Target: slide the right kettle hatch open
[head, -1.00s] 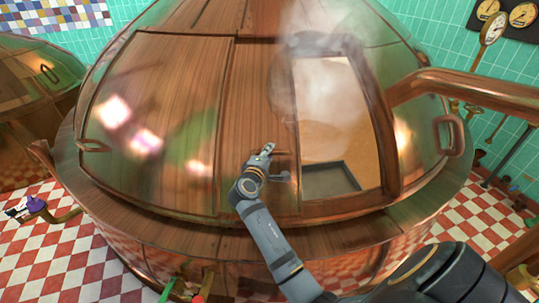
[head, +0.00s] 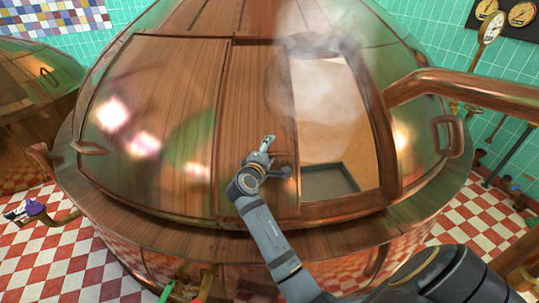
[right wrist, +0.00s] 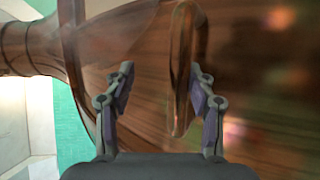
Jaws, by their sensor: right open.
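The large copper kettle (head: 150,90) fills the middle of the head view. On its right side a doorway is partly open, showing a pale inside and steam. The brown hatch panel (head: 262,95) lies to the left of this opening. My right gripper (head: 268,143) is in front of the panel's lower part, left of the opening. In the right wrist view its fingers (right wrist: 161,75) are spread, with an upright copper loop handle (right wrist: 182,70) between them, nearer the right finger. I cannot tell whether they touch. My left gripper is not in view.
A thick copper pipe (head: 470,92) crosses at the right, above a fixed side handle (head: 449,136). Another copper kettle (head: 35,90) stands at the left. A wide copper rim (head: 130,215) runs around the dome's base. Checkered floor (head: 60,260) shows below.

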